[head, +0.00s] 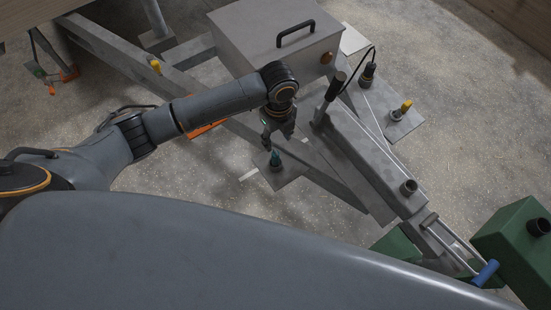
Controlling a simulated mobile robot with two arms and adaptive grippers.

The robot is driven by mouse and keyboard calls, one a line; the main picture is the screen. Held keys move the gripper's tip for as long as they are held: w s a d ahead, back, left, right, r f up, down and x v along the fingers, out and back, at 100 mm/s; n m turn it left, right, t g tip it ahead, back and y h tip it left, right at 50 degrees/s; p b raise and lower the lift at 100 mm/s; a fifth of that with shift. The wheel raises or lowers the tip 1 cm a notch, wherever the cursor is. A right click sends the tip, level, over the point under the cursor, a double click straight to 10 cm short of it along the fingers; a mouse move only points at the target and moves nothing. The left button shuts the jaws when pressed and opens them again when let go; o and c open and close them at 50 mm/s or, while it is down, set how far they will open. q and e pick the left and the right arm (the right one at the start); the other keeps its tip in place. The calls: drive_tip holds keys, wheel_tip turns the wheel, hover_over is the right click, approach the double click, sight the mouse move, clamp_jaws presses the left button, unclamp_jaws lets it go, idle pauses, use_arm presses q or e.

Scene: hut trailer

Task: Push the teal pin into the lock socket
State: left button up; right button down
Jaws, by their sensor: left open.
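The teal pin (276,159) stands upright at a small grey plate (284,178) on the near side of the trailer frame. Its lower end meets the plate, but I cannot tell how deep it sits. No separate lock socket can be made out; the spot under the pin is too small to read. My left gripper (278,143) points down just above the pin, open, with its fingertips close to the pin's top. I cannot tell whether they touch it. My right gripper is out of view.
A grey box (262,45) with a black handle stands on the frame behind my left arm. A black lever (334,87) rises right of the gripper. A yellow-topped pin (404,107) stands on another plate. A green block (515,245) and blue handle (485,273) are at lower right.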

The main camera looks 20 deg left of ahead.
sight(275, 154)
use_arm(q)
wheel_tip(275, 154, down, 4)
drive_tip(key=shift+f, duration=0.2)
drive_tip(key=shift+s+a+f, duration=0.15)
drive_tip(key=shift+f, duration=1.15)
drive_tip(key=shift+s+a+f, duration=0.1)
drive_tip(key=shift+s+f, duration=0.05)
drive_tip(key=shift+f, duration=1.15)
clamp_jaws()
